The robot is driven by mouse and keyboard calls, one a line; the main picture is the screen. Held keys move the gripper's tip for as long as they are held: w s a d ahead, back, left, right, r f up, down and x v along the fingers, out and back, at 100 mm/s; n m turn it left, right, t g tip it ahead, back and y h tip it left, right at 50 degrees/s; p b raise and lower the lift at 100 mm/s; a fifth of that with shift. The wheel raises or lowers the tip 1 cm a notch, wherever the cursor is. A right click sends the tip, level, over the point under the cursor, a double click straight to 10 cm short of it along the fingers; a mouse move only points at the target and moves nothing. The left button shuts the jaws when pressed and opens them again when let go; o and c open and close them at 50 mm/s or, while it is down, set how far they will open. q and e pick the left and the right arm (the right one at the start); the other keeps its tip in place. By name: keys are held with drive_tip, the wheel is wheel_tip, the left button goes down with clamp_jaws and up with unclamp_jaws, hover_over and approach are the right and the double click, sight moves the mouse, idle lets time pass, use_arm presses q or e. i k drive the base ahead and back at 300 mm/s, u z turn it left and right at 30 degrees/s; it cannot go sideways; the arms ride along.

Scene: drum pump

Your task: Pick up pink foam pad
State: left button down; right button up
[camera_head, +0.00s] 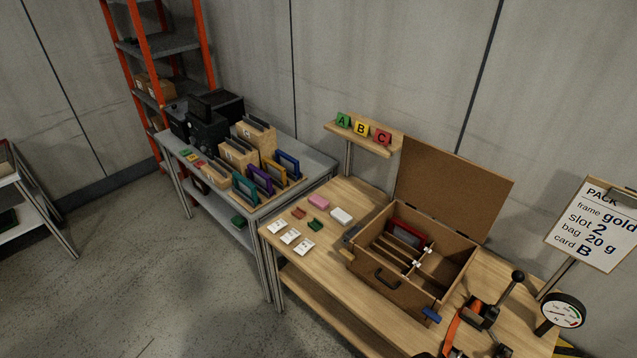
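The pink foam pad (318,202) lies flat on the wooden workbench (350,190), toward its back left. A white block (341,216) lies just to its right, and a small green piece (315,225) and a small red-brown piece (299,213) lie in front of it. Nothing rests on the pad and its top is fully visible. Neither of my grippers shows in the head view.
An open brown case (393,293) with dividers and a raised lid fills the bench's middle. White packets (290,236) lie at the front left. A lever tool (490,312) and gauge (563,311) stand right. A grey table (310,160) holds coloured frames.

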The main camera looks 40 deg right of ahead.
sight(317, 201)
drive_tip(key=z, duration=0.55)
drive_tip(key=i, duration=1.85)
drive_tip(key=z, duration=0.6)
